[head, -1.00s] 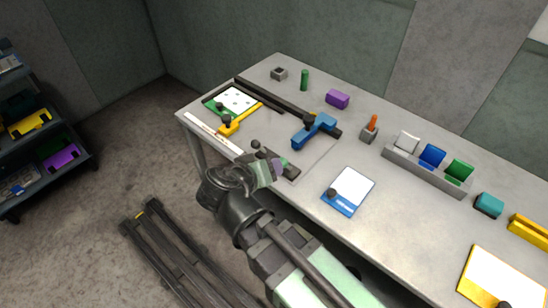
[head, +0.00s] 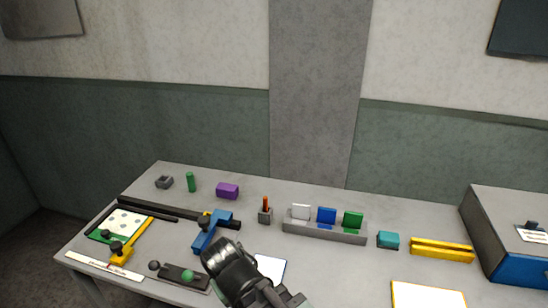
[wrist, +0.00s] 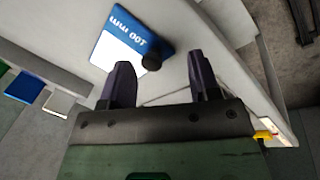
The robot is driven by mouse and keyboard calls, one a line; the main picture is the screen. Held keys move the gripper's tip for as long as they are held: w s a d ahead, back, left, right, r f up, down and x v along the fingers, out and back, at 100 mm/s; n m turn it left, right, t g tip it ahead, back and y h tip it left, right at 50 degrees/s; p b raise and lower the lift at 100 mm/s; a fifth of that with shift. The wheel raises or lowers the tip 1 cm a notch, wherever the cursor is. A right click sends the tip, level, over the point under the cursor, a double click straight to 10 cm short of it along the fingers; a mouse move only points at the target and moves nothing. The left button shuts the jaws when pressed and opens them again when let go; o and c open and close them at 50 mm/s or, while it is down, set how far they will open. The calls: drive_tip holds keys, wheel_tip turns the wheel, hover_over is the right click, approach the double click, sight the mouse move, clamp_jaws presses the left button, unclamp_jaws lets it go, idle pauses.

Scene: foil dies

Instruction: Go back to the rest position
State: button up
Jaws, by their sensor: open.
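My gripper shows in the wrist view (wrist: 163,85) with its two dark fingers apart and nothing between them. Beyond the fingers lies a blue-edged white card (wrist: 133,38) marked "100 mm" with a dark knob, on the grey table (wrist: 215,45). In the head view my arm rises from the bottom edge and hides part of the same white card (head: 271,268). The fingertips cannot be made out there.
A grey-and-blue box (head: 510,225) is at the right.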

drive_tip(key=w+d+m, duration=0.1)
drive_tip(key=d, duration=0.3)
drive_tip(key=w+d+m+g+y, duration=0.1)
drive_tip(key=d, duration=0.3)
drive_tip(key=w+d+m+g, duration=0.1)
drive_tip(key=w+d, duration=0.1)
drive_tip(key=d, duration=0.2)
drive_tip(key=shift+f, duration=0.25)
drive_tip(key=d+m, duration=0.1)
drive_tip(key=d, duration=0.3)
drive_tip(key=w+d+m, duration=0.1)
drive_tip(key=d, duration=0.3)
drive_tip(key=d+m, duration=0.2)
drive_tip(key=d, duration=0.3)
drive_tip(key=shift+w+y, duration=0.4)
